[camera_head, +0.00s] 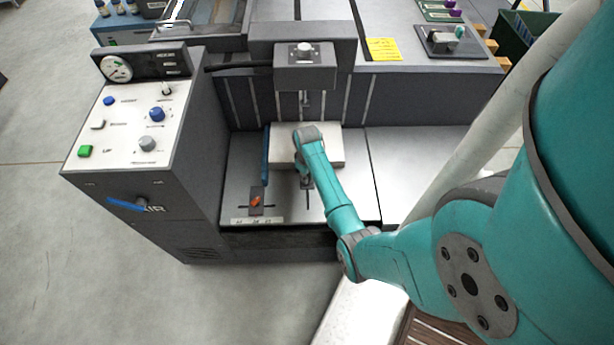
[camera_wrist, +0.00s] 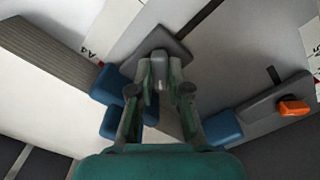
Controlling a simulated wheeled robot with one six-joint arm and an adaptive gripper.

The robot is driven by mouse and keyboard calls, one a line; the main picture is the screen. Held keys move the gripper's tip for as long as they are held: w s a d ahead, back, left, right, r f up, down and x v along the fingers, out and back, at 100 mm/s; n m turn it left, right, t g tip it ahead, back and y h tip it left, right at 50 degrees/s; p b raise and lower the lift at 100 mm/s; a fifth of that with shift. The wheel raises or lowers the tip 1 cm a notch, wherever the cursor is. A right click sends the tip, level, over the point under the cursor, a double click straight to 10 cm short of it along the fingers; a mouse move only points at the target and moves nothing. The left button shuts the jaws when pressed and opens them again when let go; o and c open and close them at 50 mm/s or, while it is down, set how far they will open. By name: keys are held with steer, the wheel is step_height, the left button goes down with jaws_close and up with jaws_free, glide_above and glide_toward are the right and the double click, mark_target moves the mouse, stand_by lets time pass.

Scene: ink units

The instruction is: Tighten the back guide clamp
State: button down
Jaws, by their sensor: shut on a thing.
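The clamp piece in my gripper (camera_wrist: 160,82) is a small grey knob or lever (camera_wrist: 160,57) on a dark grey plate (camera_wrist: 181,48), in the middle of the wrist view. My fingers stand on either side of it and are shut on it. I take it for the back guide clamp, though its lock state cannot be told. In the head view my arm reaches down over the feed table, and the wrist hides most of the clamp. A white stack (camera_head: 334,147) lies just behind. Blue guide pieces (camera_wrist: 116,84) sit beside my fingers.
A blue side guide (camera_head: 265,150) stands left of the stack, with an orange lever (camera_head: 255,200) at its front; the lever also shows in the wrist view (camera_wrist: 293,106). The press head (camera_head: 305,66) overhangs the back. The control panel (camera_head: 135,125) rises at left. The right table is clear.

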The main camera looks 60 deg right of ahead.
steer(key=m, duration=0.4)
steer(key=shift+m, duration=0.4)
steer(key=m, duration=0.4)
steer(key=shift+m, duration=0.3)
steer(key=m, duration=0.4)
steer(key=shift+m, duration=2.2)
steer(key=c, duration=1.1)
jaws_free()
